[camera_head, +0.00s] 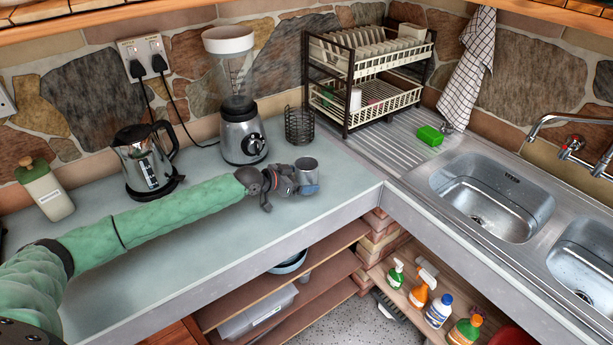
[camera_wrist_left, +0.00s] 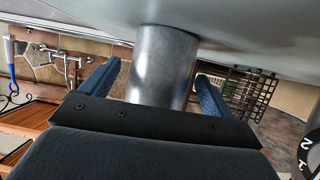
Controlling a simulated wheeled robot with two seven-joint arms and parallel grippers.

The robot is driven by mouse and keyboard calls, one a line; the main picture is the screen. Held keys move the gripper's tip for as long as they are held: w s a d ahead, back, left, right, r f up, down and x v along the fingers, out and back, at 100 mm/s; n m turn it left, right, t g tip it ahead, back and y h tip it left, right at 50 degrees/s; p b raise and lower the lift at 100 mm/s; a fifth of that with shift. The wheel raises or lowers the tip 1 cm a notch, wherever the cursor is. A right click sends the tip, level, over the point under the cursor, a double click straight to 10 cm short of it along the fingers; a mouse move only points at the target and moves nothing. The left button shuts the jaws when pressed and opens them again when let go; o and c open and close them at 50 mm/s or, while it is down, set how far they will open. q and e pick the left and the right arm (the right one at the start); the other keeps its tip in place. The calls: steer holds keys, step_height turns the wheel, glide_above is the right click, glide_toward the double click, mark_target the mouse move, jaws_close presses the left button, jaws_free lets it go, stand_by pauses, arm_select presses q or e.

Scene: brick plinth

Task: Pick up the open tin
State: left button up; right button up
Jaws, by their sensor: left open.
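The open tin (camera_head: 306,166) is a plain grey metal cylinder standing on the counter near its corner. In the left wrist view the tin (camera_wrist_left: 163,65) fills the middle, with the picture turned so the counter is at the top. My left gripper (camera_head: 301,186) is at the tin, coming in from the left in the head view. Its two blue-grey fingers are open, one on each side of the tin, with a visible gap at least on the left side in the wrist view. Whether the other finger touches is unclear. My right gripper is not in view.
A black wire holder (camera_head: 299,126) and a blender (camera_head: 242,135) stand behind the tin. A kettle (camera_head: 147,160) and a bottle (camera_head: 46,190) are further left. A dish rack (camera_head: 373,75) and sink (camera_head: 497,195) are right. The counter's front edge is close to the tin.

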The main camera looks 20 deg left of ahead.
arm_select(q)
steer(key=shift+w, duration=0.1)
steer(key=shift+c, duration=0.5)
steer(key=c, duration=1)
steer(key=shift+r, duration=0.1)
